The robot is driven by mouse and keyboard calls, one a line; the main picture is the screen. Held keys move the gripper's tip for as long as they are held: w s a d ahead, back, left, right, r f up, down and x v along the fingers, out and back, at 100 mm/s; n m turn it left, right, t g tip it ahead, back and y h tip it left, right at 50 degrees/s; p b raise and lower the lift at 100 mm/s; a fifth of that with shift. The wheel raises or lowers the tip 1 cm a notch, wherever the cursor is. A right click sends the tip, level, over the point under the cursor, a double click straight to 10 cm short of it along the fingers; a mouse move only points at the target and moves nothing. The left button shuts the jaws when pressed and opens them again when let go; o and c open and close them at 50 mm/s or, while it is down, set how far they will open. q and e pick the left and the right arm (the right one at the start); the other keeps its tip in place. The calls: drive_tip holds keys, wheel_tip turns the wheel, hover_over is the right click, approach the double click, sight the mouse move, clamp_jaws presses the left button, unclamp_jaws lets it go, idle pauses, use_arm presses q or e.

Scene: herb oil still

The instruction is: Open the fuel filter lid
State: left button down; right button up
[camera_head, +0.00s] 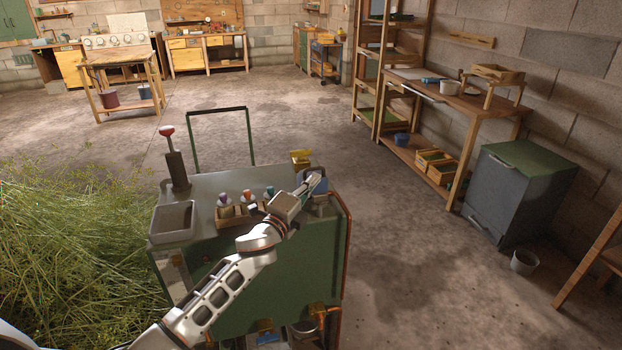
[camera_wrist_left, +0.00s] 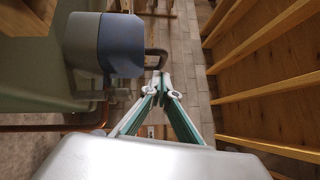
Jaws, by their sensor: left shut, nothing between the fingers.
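The fuel filter appears to be the blue and grey rounded body (camera_head: 321,186) at the right end of the green machine's top. In the left wrist view it is a blue-capped cylinder (camera_wrist_left: 122,45) lying sideways, with a dark curved handle (camera_wrist_left: 158,54) at its right end. My left gripper (camera_head: 311,182) reaches it from the lower left and partly covers it. In the left wrist view its closed, empty fingertips (camera_wrist_left: 160,80) are right by the lower end of the handle; I cannot tell if they touch. The lid looks closed, though its seam is unclear. My right gripper is not in view.
The green machine (camera_head: 270,270) carries a grey basin (camera_head: 172,220), a red-topped lever (camera_head: 174,160), small bottles in a wooden tray (camera_head: 232,217) and a yellow part (camera_head: 300,158). Cut herbs (camera_head: 70,240) are heaped at left. Floor (camera_head: 410,240) is clear at right, before a grey-green cabinet (camera_head: 520,190).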

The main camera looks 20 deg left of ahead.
use_arm(q)
drive_tip(key=shift+w+a+r, duration=0.15)
drive_tip(key=shift+w+a, duration=0.25)
drive_tip(key=shift+w, duration=0.2)
